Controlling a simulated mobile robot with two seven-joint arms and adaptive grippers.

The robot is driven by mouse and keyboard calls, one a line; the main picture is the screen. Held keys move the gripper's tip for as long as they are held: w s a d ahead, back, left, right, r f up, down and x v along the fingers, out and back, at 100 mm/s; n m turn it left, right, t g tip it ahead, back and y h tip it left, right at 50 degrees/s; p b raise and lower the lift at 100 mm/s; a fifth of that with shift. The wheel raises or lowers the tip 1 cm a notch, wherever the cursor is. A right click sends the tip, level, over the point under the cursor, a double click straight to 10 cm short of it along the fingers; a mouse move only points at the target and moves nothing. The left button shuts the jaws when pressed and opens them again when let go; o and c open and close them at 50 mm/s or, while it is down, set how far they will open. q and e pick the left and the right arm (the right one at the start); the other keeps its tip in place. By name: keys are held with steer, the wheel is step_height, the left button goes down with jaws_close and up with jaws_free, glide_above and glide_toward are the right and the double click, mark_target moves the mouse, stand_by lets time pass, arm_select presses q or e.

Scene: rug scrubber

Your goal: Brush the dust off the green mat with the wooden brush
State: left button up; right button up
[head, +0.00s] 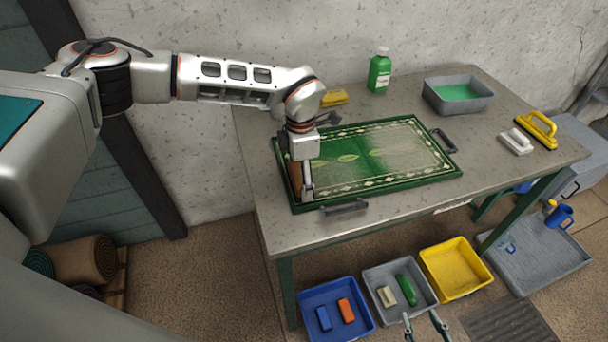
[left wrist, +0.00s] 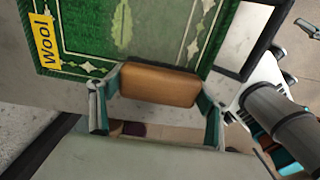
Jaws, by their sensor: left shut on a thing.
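The green mat (head: 345,180) lies in a green frame with dark handles on the table, with a cream patterned border. A pale greyish, dusty-looking patch (head: 398,147) covers much of its middle and right side; the left part looks cleaner green. My left gripper (head: 302,192) is over the mat's left end, shut on the wooden brush (head: 295,178). In the left wrist view the brown brush block (left wrist: 158,84) sits between the fingers, at the mat's edge. Its bristles are hidden, so I cannot tell if they touch the mat. My right gripper (head: 425,327) is open and empty at the bottom edge.
A green bottle (head: 379,71), yellow sponge-like block (head: 334,98), grey basin of green liquid (head: 436,96), white brush (head: 516,142) and yellow-handled brush (head: 537,130) stand around the mat.

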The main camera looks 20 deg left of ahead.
mark_target(360, 174)
arm_select(q)
steer(key=shift+w+d+b, duration=0.3)
steer(key=shift+w+d, duration=0.3)
steer(key=shift+d, duration=0.3)
steer(key=shift+w+d+b, duration=0.3)
steer(key=shift+w+d, duration=0.25)
steer(key=shift+d, duration=0.35)
steer(key=shift+w+d+f+b, duration=0.1)
steer(key=shift+w+d+b, duration=0.25)
steer(key=shift+d, duration=0.3)
steer(key=shift+w+d+b, duration=0.35)
steer(key=shift+d, duration=0.25)
steer(key=shift+w+d+b, duration=0.25)
steer(key=shift+w+d, duration=0.05)
steer(key=shift+d, duration=0.2)
steer(key=shift+w+d+b, duration=0.25)
steer(key=shift+d, duration=0.2)
steer(key=shift+w+d+b, duration=0.35)
steer(key=shift+d, duration=0.2)
steer(key=shift+w+d+b, duration=0.3)
steer(key=shift+d+b, duration=0.05)
steer(key=shift+d, duration=0.2)
steer(key=shift+w+d, duration=0.25)
steer(key=shift+d, duration=0.1)
